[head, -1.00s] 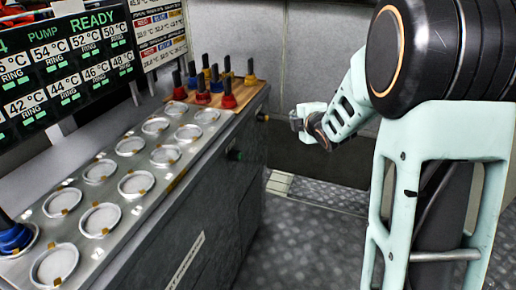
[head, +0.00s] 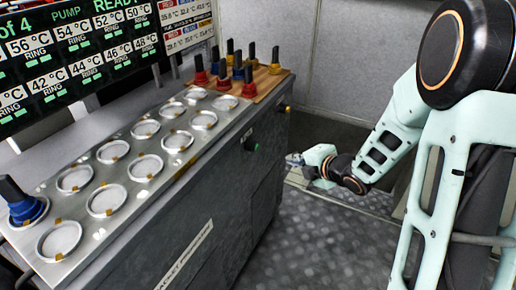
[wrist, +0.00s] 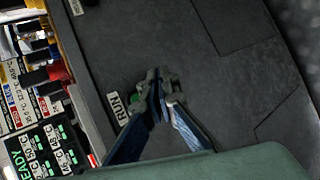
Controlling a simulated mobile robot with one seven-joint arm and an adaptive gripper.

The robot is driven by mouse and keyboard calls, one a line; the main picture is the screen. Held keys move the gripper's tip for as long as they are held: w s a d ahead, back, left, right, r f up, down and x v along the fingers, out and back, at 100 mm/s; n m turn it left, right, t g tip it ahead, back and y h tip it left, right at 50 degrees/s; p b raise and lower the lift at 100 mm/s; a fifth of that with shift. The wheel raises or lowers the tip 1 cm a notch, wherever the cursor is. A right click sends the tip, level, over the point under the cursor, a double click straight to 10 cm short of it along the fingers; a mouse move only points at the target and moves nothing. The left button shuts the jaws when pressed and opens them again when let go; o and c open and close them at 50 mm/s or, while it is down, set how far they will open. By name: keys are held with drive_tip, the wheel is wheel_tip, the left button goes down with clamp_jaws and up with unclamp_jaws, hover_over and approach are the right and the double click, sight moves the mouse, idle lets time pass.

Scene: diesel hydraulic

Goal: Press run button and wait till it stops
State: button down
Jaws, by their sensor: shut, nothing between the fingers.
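The green run button (head: 250,145) sits on the side face of the grey cabinet (head: 190,215). In the wrist view a RUN label (wrist: 117,106) shows, with a green bit of the button (wrist: 135,98) beside it, partly hidden by my fingers. My gripper (head: 294,159) is shut and empty, to the right of the button in the head view. In the wrist view my fingertips (wrist: 160,78) are just beside the button; I cannot tell whether they touch it. The display (head: 75,55) shows PUMP, ring temperatures and part of READY.
The cabinet top has two rows of round rings (head: 145,167). A blue piece with a black handle (head: 22,205) stands at the near left, and several coloured pieces stand on a wooden board (head: 265,85) at the far end. A yellow knob (head: 285,108) is near the far corner. Floor is clear.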

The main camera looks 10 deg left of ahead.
drive_tip(key=w+a+b, duration=0.2)
drive_tip(key=w+a, duration=0.1)
drive_tip(key=a, duration=0.4)
drive_tip(key=shift+a, duration=0.4)
drive_tip(key=shift+a, duration=0.1)
idle(1.0)
drive_tip(key=shift+a+b, duration=0.3)
drive_tip(key=shift+b, duration=0.05)
drive_tip(key=shift+w+a+b, duration=0.25)
drive_tip(key=shift+a+b, duration=0.1)
drive_tip(key=shift+a, duration=0.2)
idle(0.9)
drive_tip(key=shift+s+d, duration=0.35)
drive_tip(key=shift+d, duration=0.55)
drive_tip(key=shift+s+d+p, duration=0.15)
drive_tip(key=shift+s+d, duration=0.15)
drive_tip(key=shift+d, duration=0.5)
drive_tip(key=shift+s+d+p, duration=0.15)
drive_tip(key=shift+s+d, duration=0.1)
drive_tip(key=shift+d, duration=0.55)
drive_tip(key=shift+s+d+p, duration=0.15)
drive_tip(key=shift+s+d, duration=0.15)
drive_tip(key=shift+d, duration=0.5)
